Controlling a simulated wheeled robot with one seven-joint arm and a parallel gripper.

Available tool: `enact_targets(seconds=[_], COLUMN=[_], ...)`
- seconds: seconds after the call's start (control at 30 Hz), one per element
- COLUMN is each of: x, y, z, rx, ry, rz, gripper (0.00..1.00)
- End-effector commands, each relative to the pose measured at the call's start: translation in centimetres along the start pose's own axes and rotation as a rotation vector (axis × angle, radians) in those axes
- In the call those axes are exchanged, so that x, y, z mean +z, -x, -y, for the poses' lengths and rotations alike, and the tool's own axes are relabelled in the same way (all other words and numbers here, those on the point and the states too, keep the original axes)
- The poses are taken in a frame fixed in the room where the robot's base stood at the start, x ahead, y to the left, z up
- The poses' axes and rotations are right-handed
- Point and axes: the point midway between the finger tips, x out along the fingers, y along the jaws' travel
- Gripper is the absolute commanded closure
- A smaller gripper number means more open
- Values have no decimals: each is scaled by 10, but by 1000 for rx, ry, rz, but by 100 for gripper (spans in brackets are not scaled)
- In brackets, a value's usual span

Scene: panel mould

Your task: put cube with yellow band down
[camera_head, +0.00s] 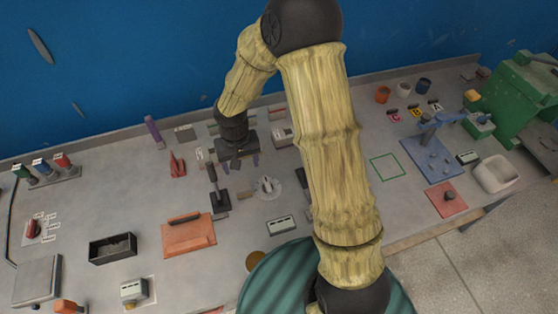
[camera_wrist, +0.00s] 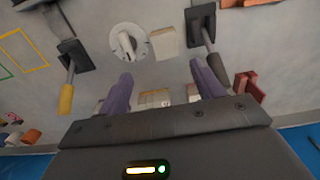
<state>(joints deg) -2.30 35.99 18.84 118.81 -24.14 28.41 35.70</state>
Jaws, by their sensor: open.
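My gripper (camera_head: 241,165) hangs over the middle of the grey bench, its jaws pointing down. In the wrist view its two purple fingers (camera_wrist: 162,76) are spread apart, with nothing clearly held between them. I cannot pick out a cube with a yellow band in either view; my arm covers part of the bench. A yellow square outline (camera_wrist: 24,49) is marked on the bench in the wrist view. A green square outline (camera_head: 387,167) lies to the right of my arm and looks empty.
Near the gripper are a round dial (camera_wrist: 128,42), a beige block (camera_wrist: 165,43) and black-based levers, one with a yellow handle (camera_wrist: 66,98). A black open box (camera_head: 112,248) and an orange plate (camera_head: 188,235) lie left. A green machine (camera_head: 515,95) stands right.

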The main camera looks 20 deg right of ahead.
Motion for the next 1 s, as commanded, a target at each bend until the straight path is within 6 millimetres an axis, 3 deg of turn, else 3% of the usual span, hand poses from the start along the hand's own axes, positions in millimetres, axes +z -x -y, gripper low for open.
enact_targets(seconds=[0.17,0.5,0.7,0.97,1.0], x=[22,98,126,128,128], y=[37,105,118,118,118], z=[-35,-100,-114,-115,-115], rx=[17,16,5,4,4], ry=[-3,-42,-62,-61,-61], rz=[-46,-173,-222,-224,-224], gripper=[33,33,33,33,29])
